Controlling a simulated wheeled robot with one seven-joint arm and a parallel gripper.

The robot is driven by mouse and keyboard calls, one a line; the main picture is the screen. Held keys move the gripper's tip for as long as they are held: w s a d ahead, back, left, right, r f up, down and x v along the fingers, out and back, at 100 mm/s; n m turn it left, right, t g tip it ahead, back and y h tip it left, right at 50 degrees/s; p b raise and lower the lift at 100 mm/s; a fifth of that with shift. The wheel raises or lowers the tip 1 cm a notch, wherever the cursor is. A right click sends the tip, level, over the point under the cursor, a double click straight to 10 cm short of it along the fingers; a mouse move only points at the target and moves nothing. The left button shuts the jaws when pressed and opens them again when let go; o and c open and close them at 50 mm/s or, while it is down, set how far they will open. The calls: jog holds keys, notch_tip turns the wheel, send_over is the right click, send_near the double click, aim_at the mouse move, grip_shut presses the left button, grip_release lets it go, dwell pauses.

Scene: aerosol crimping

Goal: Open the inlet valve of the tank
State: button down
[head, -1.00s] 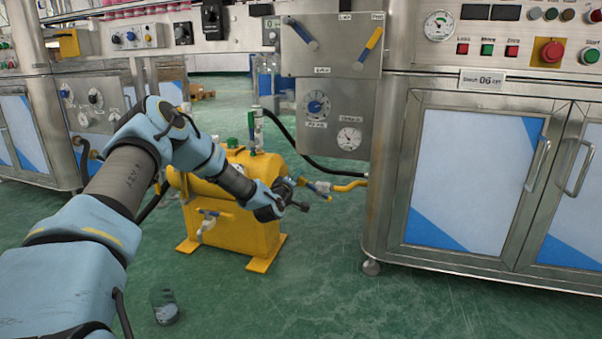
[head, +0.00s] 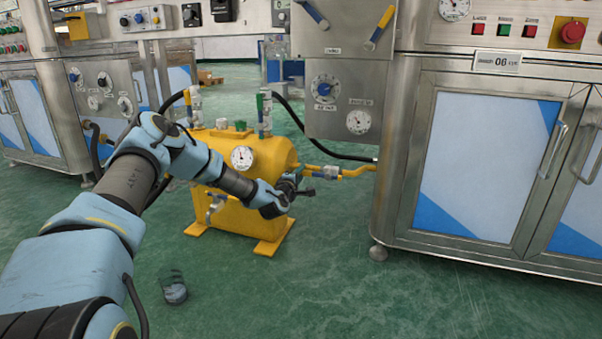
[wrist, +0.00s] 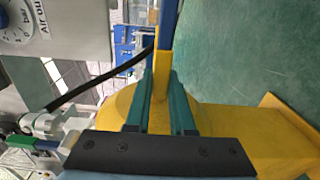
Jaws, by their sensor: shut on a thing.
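The yellow tank (head: 268,158) stands on the floor, with a white dial gauge (head: 243,157) on its end. A yellow pipe with a silver valve body (head: 330,172) runs from the tank's right side towards the steel cabinet. My gripper (head: 306,191) is at the tank's right side, just in front of this pipe. In the wrist view my teal fingers (wrist: 163,100) are closed around a narrow yellow bar (wrist: 161,75) with a blue part (wrist: 169,22) beyond it. It looks like the valve's handle. My gripper hides part of the pipe and handle in the head view.
A steel cabinet (head: 390,190) stands close on the right, with a gauge panel (head: 338,110) beside it. A black hose (head: 320,150) runs behind the tank. The front floor is otherwise mostly clear.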

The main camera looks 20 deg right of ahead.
jog(key=shift+f, duration=0.15)
jog(key=c, duration=0.8)
grip_release()
jog(key=shift+s+a, duration=0.1)
jog(key=p+v, duration=0.4)
jog(key=v, duration=0.6)
jog(key=shift+s+a+p, duration=0.2)
jog(key=shift+s+p, duration=0.05)
jog(key=shift+p, duration=0.05)
